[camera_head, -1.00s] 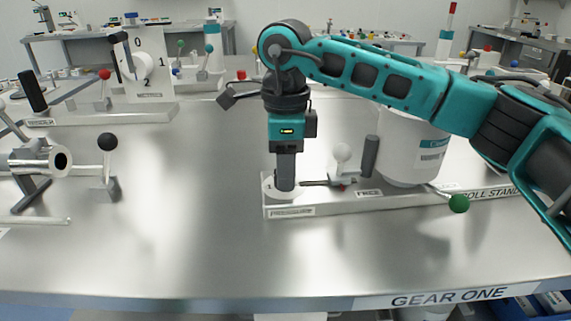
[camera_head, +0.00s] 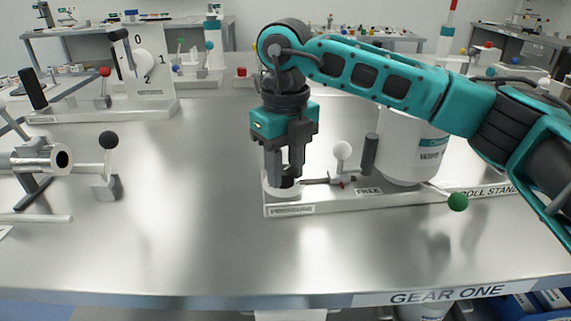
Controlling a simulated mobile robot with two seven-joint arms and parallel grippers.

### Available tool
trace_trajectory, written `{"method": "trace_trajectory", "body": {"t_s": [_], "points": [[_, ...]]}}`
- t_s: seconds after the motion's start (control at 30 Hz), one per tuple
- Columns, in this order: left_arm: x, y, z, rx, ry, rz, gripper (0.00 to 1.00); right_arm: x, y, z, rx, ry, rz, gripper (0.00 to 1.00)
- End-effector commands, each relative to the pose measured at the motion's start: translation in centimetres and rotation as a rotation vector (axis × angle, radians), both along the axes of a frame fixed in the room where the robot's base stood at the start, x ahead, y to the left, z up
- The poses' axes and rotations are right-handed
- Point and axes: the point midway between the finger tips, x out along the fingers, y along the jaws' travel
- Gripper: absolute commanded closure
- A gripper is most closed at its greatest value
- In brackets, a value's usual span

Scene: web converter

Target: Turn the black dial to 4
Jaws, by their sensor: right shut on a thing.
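My right gripper (camera_head: 285,182) points straight down at the left end of the roll stand's white base. Its two fingers are closed around a small black dial (camera_head: 289,181), which shows as a dark piece between the fingertips. The dial sits on a round white plate (camera_head: 276,191). The fingers hide most of the dial, and I cannot read any number marks around it. My left gripper is not in view.
A green knob (camera_head: 458,201) sticks out in front. A panel numbered 0, 1, 2 (camera_head: 150,75) stands back left. The table's front middle is clear.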

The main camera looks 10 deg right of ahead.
Motion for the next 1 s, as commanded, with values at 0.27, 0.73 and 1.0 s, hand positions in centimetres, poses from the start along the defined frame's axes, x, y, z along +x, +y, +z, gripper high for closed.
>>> {"method": "trace_trajectory", "body": {"t_s": [0.27,0.73,1.0], "points": [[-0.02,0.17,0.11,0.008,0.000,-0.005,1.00,-0.01,0.04,0.08,-0.001,-0.001,-0.264,0.95],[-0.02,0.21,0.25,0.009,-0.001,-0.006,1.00,0.00,0.15,0.08,-0.001,0.000,-0.626,0.95],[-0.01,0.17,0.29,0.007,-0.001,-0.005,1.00,0.00,0.20,0.07,-0.001,0.000,-0.725,0.95]]}}
